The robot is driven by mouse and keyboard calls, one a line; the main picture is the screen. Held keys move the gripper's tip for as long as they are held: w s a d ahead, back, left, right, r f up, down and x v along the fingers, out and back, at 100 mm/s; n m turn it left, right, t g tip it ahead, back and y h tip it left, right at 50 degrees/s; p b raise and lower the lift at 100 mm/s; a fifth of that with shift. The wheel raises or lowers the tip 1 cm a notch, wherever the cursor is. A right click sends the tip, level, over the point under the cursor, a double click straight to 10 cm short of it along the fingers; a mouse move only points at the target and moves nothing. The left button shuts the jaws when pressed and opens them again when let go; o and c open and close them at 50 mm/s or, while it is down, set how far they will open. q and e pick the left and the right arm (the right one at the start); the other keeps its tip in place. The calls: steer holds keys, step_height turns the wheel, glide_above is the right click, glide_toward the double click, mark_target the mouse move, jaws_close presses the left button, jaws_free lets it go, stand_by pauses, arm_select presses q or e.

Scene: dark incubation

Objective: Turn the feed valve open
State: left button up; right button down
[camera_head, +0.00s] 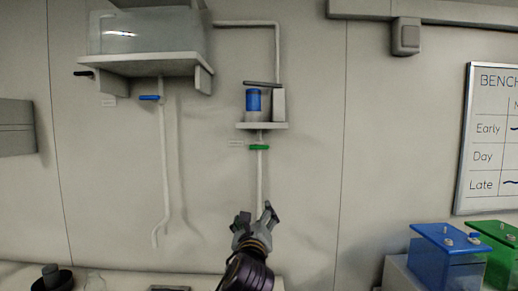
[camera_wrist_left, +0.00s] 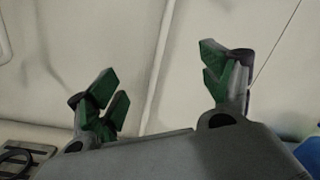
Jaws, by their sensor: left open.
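Two valve handles show in the head view. A blue lever (camera_head: 149,97) sits on the pipe under the wall tank (camera_head: 150,35). A green lever (camera_head: 259,147) lies across the pipe below the small shelf (camera_head: 262,125). Both look roughly level. Small labels sit beside them, too small to read, so I cannot tell which is the feed valve. My left gripper (camera_head: 256,214) is open and empty, below the green lever and apart from it, near the lower pipe. In the left wrist view, the green-padded fingers (camera_wrist_left: 160,78) are spread, with a pipe behind them. My right gripper is not in view.
A blue container (camera_head: 253,100) stands on the small shelf. A blue-lidded box (camera_head: 445,250) and a green-lidded box (camera_head: 500,240) stand at lower right, under a whiteboard (camera_head: 490,140). A bench edge (camera_head: 125,280) runs along the bottom. The wall between the two pipes is mostly clear.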

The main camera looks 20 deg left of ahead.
mark_target(259, 145)
arm_select(q)
step_height(259, 145, up, 14)
steer(key=s+d+m+t+y, duration=0.1)
steer(key=s+m+t, duration=0.1)
steer(key=m, duration=0.3)
steer(key=shift+d+m+t+y, duration=0.3)
steer(key=shift+d+t, duration=0.1)
steer(key=shift+t, duration=0.4)
steer(key=shift+w+r, duration=0.1)
steer(key=shift+p+x, duration=1.7)
steer(key=shift+x, duration=5.05)
steer(key=shift+a, duration=0.1)
steer(key=c, duration=1)
steer(key=shift+c, duration=0.2)
